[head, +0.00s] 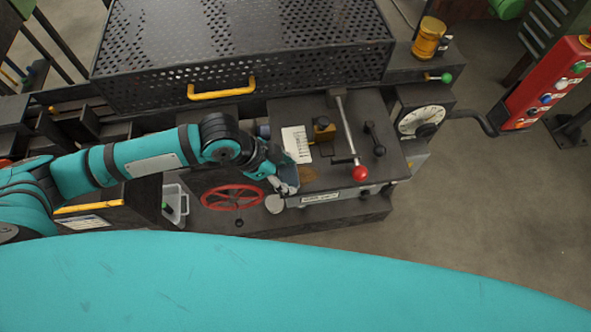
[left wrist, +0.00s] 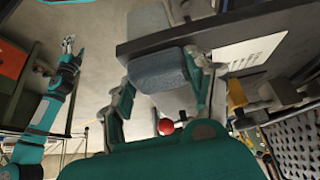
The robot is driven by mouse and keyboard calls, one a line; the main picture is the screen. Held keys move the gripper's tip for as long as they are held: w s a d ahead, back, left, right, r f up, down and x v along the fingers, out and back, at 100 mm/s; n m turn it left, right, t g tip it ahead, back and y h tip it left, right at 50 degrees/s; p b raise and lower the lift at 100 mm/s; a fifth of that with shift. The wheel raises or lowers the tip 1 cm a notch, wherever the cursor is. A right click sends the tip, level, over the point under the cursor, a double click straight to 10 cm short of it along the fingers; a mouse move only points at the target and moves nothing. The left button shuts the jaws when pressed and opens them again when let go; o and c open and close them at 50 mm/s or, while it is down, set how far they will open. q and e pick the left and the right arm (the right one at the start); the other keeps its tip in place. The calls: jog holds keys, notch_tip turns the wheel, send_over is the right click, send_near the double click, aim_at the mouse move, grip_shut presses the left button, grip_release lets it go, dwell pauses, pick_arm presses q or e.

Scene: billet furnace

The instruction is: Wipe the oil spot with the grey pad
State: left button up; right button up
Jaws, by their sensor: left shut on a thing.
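My left gripper (head: 280,178) is at the left front part of the machine's dark top plate. It is shut on the grey pad (head: 289,179). In the left wrist view the grey pad (left wrist: 158,68) sits between the two fingers (left wrist: 160,85). The brown oil spot (head: 309,173) lies on the plate just right of the pad. I cannot tell whether the pad touches the plate. I cannot make out the spot in the left wrist view. My right gripper (left wrist: 68,44) shows small in the left wrist view, away from the plate; its jaw state is unclear.
A lever with a red knob (head: 360,173) stands right of the spot. A red handwheel (head: 232,197) is left below. A perforated cover (head: 240,55) stands at the back.

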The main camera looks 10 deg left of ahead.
aim_at(323, 176)
pick_arm(q)
jog(key=shift+s+a, duration=0.15)
jog(key=shift+a, duration=0.3)
jog(key=shift+d, duration=0.15)
jog(key=shift+w+d+f, duration=0.1)
jog(key=shift+w+d, duration=0.3)
jog(key=shift+d, duration=0.85)
jog(key=shift+w+d+r, duration=0.1)
jog(key=shift+w+d, duration=0.25)
jog(key=shift+d, duration=0.95)
jog(key=shift+w+d+f, duration=0.1)
jog(key=shift+w+d, duration=0.3)
jog(key=shift+d, duration=0.85)
jog(key=shift+w+r, duration=0.15)
jog(key=shift+r, duration=2.9)
jog(key=shift+r, duration=0.15)
